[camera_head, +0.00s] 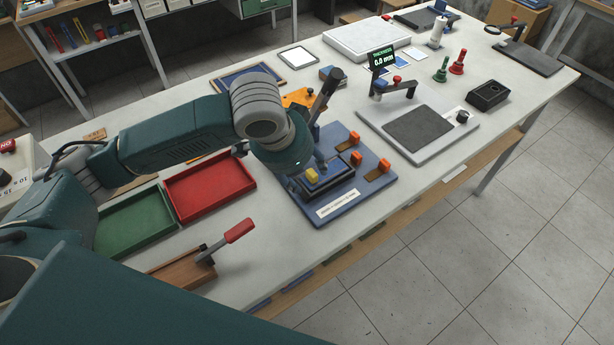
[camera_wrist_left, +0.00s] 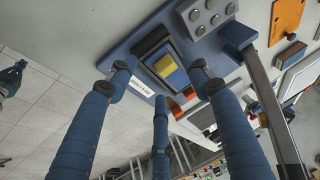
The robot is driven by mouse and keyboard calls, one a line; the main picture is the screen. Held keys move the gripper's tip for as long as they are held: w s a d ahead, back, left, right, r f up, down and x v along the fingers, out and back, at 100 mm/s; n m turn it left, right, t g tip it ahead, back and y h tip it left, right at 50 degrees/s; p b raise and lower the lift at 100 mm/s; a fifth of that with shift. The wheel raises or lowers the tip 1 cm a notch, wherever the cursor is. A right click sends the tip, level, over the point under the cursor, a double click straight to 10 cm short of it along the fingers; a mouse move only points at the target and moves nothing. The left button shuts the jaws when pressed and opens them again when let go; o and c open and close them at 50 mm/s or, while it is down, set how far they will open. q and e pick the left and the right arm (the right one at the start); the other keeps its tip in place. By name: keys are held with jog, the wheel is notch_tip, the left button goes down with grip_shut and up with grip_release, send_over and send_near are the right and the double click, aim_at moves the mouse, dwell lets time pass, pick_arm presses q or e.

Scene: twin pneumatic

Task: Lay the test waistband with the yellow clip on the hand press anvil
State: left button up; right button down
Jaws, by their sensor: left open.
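My left gripper (camera_head: 321,163) reaches down over a blue board (camera_head: 345,210) with a white label. Its blue fingers are spread open; in the left wrist view the gripper (camera_wrist_left: 161,82) surrounds a small black-edged block. A yellow piece (camera_head: 312,175), seemingly the yellow clip, lies on that block; it also shows in the left wrist view (camera_wrist_left: 166,67), between the fingertips and not gripped. I cannot clearly make out the waistband's cloth. A dark lever (camera_head: 326,92) rises behind the gripper, perhaps the hand press's handle; its anvil is hidden or unclear. My right gripper is not in view.
Orange clamps (camera_head: 377,170) stand on the board's right side. A red tray (camera_head: 210,188) and a green tray (camera_head: 135,222) lie to the left. A red-handled lever tool (camera_head: 238,231) stands in front. A thickness gauge (camera_head: 418,130) sits farther right.

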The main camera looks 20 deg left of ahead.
pick_arm(q)
jog(key=v, duration=0.8)
jog(key=shift+r, duration=0.2)
